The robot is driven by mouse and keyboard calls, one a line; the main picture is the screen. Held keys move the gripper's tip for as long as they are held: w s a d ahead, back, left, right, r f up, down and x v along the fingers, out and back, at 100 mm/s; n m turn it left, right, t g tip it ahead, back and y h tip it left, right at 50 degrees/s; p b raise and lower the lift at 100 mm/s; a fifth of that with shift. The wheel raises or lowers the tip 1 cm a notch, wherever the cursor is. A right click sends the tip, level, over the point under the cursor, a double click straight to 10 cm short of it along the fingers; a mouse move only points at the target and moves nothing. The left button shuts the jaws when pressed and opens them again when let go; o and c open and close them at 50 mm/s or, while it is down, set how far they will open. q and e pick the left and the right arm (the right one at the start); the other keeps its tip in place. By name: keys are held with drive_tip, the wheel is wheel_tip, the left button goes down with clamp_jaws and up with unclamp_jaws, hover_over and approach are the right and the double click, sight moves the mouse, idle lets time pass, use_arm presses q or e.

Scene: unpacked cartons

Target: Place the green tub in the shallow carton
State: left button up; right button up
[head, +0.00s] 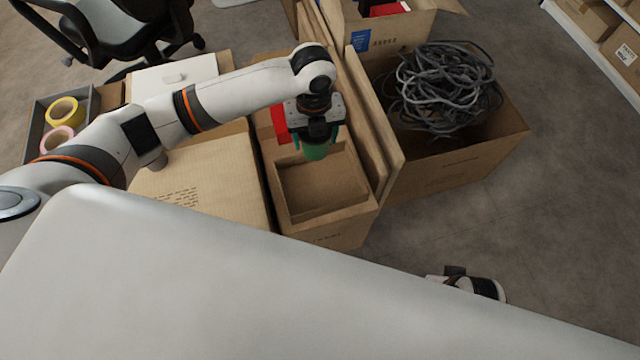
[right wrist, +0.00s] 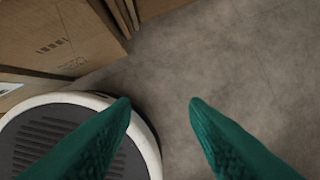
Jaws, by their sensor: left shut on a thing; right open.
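The green tub (head: 316,153) is held in my left gripper (head: 316,142), whose jaws are shut on it. The tub hangs over the far part of the shallow carton (head: 348,222), an open brown box with low walls. I cannot tell whether the tub's base is above or below the carton's rim. In the carton, the near part of the floor that shows is bare. My right gripper (right wrist: 160,108) is open and empty in the right wrist view, over the grey floor. In the head view only part of my right arm shows at the lower right.
A deeper carton (head: 455,170) with a tangle of grey cable (head: 445,85) stands to the right. A closed carton (head: 200,185) is on the left. A grey tray with tape rolls (head: 66,111) lies further left.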

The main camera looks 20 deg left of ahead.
sight(320, 154)
use_arm(q)
drive_tip(key=f+m, duration=0.1)
drive_tip(key=m, duration=0.1)
drive_tip(key=f+m, duration=0.1)
drive_tip(key=m, duration=0.1)
drive_tip(key=d+f+m, duration=0.1)
drive_tip(key=f+m, duration=0.1)
drive_tip(key=shift+s+b, duration=0.3)
drive_tip(key=m, duration=0.1)
drive_tip(key=f+m, duration=0.1)
drive_tip(key=m, duration=0.1)
drive_tip(key=shift+s+d+f, duration=0.1)
drive_tip(key=shift+d+f, duration=0.05)
drive_tip(key=shift+f, duration=0.15)
drive_tip(key=shift+m, duration=0.4)
wheel_tip(320, 154, down, 6)
drive_tip(key=shift+b, duration=1.1)
drive_tip(key=shift+f+b, duration=0.6)
drive_tip(key=shift+f, duration=1.4)
use_arm(e)
drive_tip(key=v, duration=0.7)
drive_tip(key=shift+r+t, duration=0.3)
drive_tip(key=shift+r, duration=0.05)
drive_tip(key=shift+d, duration=0.15)
use_arm(q)
drive_tip(key=shift+f, duration=0.2)
drive_tip(key=o, duration=1.1)
drive_tip(key=shift+c, duration=0.2)
